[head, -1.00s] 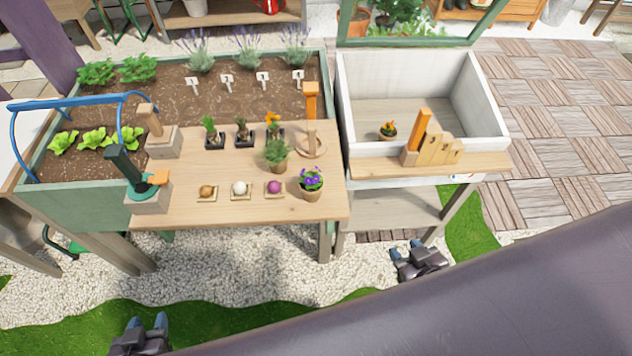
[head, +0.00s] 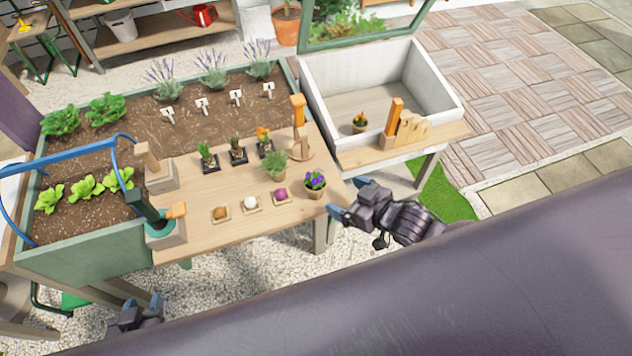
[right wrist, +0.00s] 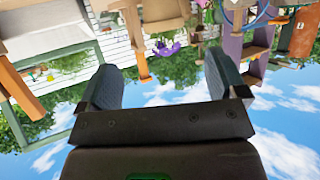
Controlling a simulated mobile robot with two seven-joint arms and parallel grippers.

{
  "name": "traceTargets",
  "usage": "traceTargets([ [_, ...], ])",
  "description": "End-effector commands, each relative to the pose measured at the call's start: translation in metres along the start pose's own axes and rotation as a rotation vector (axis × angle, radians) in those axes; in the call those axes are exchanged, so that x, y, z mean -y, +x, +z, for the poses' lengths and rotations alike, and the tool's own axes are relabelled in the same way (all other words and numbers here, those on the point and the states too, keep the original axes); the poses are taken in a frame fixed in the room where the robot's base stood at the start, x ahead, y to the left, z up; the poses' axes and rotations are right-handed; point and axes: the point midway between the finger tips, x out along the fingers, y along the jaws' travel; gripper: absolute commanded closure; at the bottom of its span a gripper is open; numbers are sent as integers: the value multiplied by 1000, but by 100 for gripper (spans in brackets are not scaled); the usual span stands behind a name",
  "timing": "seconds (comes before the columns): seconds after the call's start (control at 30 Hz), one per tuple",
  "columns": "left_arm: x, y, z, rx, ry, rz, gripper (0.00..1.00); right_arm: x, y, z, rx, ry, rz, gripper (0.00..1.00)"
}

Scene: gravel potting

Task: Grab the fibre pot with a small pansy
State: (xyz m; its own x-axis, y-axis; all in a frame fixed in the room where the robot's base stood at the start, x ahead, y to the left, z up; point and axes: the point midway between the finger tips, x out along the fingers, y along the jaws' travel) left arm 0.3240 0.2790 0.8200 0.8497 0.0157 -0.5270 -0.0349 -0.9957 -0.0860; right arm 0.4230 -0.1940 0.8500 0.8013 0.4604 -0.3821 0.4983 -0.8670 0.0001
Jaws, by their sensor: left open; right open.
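A small fibre pot with a purple pansy (head: 315,187) stands upright at the right front corner of the wooden table. My right gripper (head: 350,198) is open and empty, just right of this pot and apart from it. In the right wrist view, which is upside down, purple flowers (right wrist: 166,48) show beyond and between the open fingers (right wrist: 160,85). My left gripper (head: 135,306) is open and low in front of the table, far from the pot; it is partly hidden.
A green herb pot (head: 276,168) stands behind the pansy. Bulbs on small trays (head: 250,204) lie to its left. A small orange-flowered pot (head: 360,122) sits in the white bin (head: 315,88). Black pots and an orange-handled tool on a stand (head: 298,110) are further back.

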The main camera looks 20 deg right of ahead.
Motion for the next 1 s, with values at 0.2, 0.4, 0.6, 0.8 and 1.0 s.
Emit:
traceTargets([
  [0.2,0,1,5,7,-1,0,57,0,30,0,0,-2,-4,9],
  [0.4,-1,2,3,2,-1,1,57,0,51,0,0,-2,-2,9],
  [0.6,-2,3,-2,-6,-2,2,57,2,63,0,0,-2,-3,9],
  [0.8,-2,4,-3,-10,-1,3,57,4,91,-1,1,0,-2,9],
  [1.0,-2,5,-3,-11,-1,3,57,4,105,0,2,-1,-2,9],
])
